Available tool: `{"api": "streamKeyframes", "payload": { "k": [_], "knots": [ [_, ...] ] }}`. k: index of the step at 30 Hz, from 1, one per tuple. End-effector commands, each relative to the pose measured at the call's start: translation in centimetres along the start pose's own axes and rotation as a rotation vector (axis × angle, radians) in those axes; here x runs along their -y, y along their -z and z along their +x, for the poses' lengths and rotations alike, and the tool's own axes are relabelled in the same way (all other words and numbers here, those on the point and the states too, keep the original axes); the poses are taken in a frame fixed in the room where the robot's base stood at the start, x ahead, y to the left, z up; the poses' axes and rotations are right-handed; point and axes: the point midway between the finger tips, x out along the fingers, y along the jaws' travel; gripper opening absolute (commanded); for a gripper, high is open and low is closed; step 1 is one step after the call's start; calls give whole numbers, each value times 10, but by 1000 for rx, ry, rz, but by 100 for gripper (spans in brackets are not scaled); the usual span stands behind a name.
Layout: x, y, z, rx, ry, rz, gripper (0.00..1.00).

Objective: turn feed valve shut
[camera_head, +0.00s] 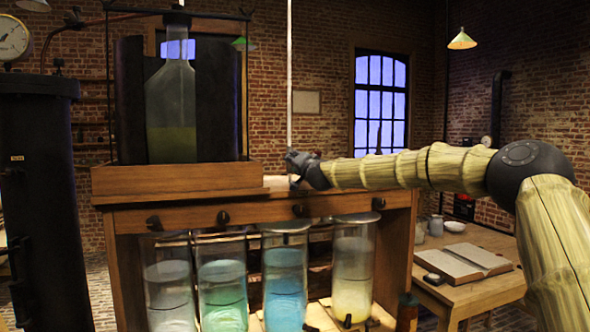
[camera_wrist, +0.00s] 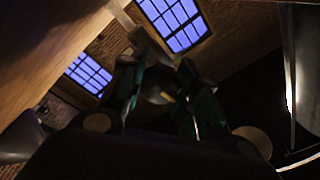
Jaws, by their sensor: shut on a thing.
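My gripper (camera_head: 298,162) is at the end of the arm, above the right part of the wooden stand, at the lower part of a thin white vertical pipe (camera_head: 289,80). In the wrist view the dark green fingers of my gripper (camera_wrist: 160,95) close around a dark, rounded part, which looks like the feed valve (camera_wrist: 157,80). A pale bar (camera_wrist: 120,15) runs toward it from above. The valve is mostly hidden by my gripper in the head view, and its turn angle cannot be told.
Below, several glass jars (camera_head: 285,285) with coloured liquid stand under the wooden stand (camera_head: 185,220), which has black knobs on its front. A large bottle (camera_head: 171,110) stands on top, left of my gripper. A table with an open book (camera_head: 463,262) is at right.

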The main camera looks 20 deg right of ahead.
Motion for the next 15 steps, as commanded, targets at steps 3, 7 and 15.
{"api": "streamKeyframes", "payload": {
  "k": [3,7,15],
  "knots": [
    [-2,0,0,-6,-3,65,7],
    [-2,0,0,-10,-5,117,7],
    [-1,1,0,-14,-7,169,7]
  ]
}}
